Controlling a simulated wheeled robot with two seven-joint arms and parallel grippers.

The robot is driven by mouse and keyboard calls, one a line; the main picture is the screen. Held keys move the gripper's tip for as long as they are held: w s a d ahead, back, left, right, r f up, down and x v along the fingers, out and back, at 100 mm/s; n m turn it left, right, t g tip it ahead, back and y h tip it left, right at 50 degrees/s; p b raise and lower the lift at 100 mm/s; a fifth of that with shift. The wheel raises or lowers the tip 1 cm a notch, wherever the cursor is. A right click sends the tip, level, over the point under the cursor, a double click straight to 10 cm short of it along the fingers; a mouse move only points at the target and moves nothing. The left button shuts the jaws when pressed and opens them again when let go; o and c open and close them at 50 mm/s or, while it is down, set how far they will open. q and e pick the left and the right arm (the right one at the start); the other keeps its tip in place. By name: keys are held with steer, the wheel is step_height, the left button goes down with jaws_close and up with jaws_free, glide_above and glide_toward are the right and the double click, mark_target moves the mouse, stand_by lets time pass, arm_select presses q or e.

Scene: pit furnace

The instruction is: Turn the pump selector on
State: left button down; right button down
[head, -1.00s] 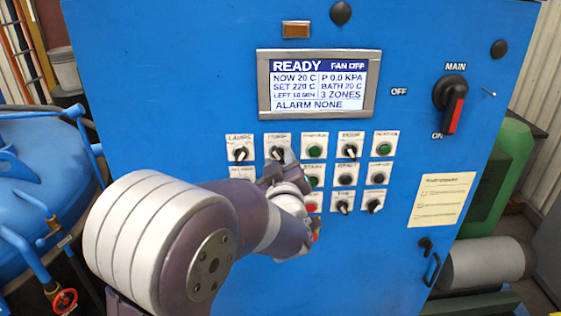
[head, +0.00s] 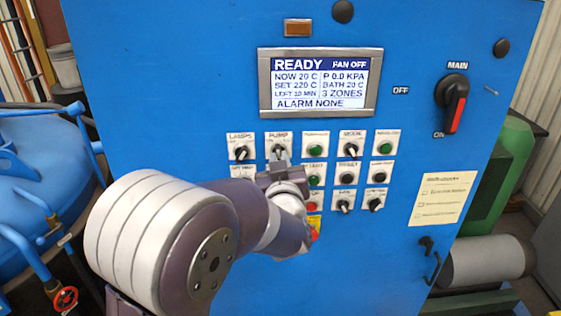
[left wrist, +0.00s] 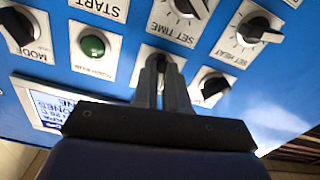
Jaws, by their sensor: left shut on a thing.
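The pump selector (head: 279,151) is a small black knob on a white plate labelled PUMP, in the top row of the blue panel's controls in the head view. My left gripper (head: 278,164) is at it from below, shut on the knob. In the left wrist view, which is upside down, the two fingers (left wrist: 164,82) close around the pump selector (left wrist: 160,58). The fingers hide much of the knob, so its exact pointing is hard to read. My right gripper is not in view.
The lamps selector (head: 241,153) is just left and a green button (head: 315,151) just right, both close. More buttons and knobs lie below, partly behind my arm. The display (head: 318,82) reads READY, FAN OFF, P 0.0 KPA. The red-handled main switch (head: 453,104) points to ON.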

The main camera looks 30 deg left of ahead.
arm_select(q)
steer(key=m, duration=0.3)
steer(key=shift+r+m+p, duration=0.2)
steer(key=shift+m+p, duration=0.1)
steer(key=shift+p, duration=0.1)
steer(key=shift+a+m+p, duration=0.1)
steer(key=shift+m+p, duration=0.5)
steer(key=shift+m, duration=1.4)
steer(key=c, duration=1.4)
jaws_free()
steer(key=shift+o, duration=1.2)
steer(key=shift+f, duration=0.1)
steer(key=shift+s+d+f, duration=0.1)
steer(key=shift+s+d, duration=0.1)
steer(key=shift+s, duration=0.05)
steer(key=p+v, duration=0.4)
steer(key=v, duration=0.8)
